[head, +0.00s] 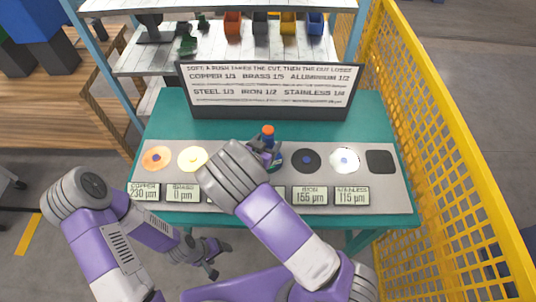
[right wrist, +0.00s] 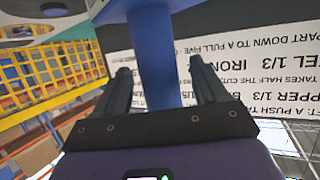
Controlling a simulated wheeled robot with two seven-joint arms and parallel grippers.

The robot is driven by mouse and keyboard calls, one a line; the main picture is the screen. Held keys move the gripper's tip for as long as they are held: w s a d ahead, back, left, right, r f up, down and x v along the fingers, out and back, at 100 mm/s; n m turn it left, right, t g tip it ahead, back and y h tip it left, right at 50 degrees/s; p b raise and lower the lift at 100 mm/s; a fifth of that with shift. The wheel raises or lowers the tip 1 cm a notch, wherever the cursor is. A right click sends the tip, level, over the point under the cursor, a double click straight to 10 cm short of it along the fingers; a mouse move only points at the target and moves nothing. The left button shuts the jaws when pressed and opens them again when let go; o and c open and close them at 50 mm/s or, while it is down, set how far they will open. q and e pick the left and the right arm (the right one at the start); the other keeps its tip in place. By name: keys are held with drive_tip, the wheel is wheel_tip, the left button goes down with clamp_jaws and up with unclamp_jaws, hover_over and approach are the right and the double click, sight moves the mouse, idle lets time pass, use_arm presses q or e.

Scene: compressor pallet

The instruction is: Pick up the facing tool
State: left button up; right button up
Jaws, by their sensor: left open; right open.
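The facing tool (head: 268,131) stands upright near the middle of the green bench, with an orange top above a dark blue body. Its lower part is mostly hidden by my right arm and gripper. My right gripper (head: 267,152) is open at the tool. In the right wrist view, a blue shaft (right wrist: 156,60), apparently the tool's, stands between the two spread fingers of this gripper (right wrist: 162,78). I cannot tell whether either finger touches it. My left gripper (head: 212,260) is open and empty, low in front of the bench.
A grey panel (head: 397,199) holds coloured discs, including copper (head: 156,159), brass (head: 193,159), iron (head: 306,160) and stainless (head: 344,160), with readouts below. A black square pad (head: 381,161) lies at right. A sign (head: 270,84) stands behind; a yellow mesh fence (head: 440,150) bounds the right.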

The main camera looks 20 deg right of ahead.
drive_tip(key=x, duration=0.3)
drive_tip(key=shift+f, duration=0.2)
clamp_jaws()
drive_tip(key=shift+r, duration=0.2)
